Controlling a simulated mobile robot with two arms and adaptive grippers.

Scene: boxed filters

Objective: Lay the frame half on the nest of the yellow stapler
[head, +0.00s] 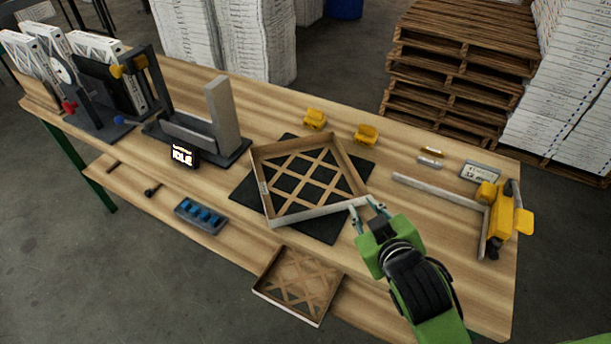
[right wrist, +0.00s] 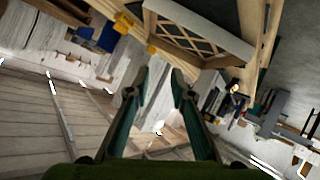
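A large frame half (head: 318,211), a shallow tan tray with a lattice floor and white outer edge, lies on a black mat (head: 245,196) mid-bench. It also shows in the right wrist view (right wrist: 205,35). A smaller-looking lattice frame (head: 299,282) sits at the bench's front side. The yellow stapler (head: 500,215) stands at the right end. Grey bars (head: 440,189) meet beside it in an L, with bare wood between. My right gripper (head: 366,207) is open and empty at the frame half's near right corner, its fingertips apart. My left gripper is out of view.
Two yellow clips (head: 314,119) (head: 367,134) stand behind the mat. A grey upright fixture (head: 222,118) and an IDLE display (head: 183,156) are left. A blue-celled tray (head: 201,215) sits at the front. A small display (head: 480,171) stands behind the stapler.

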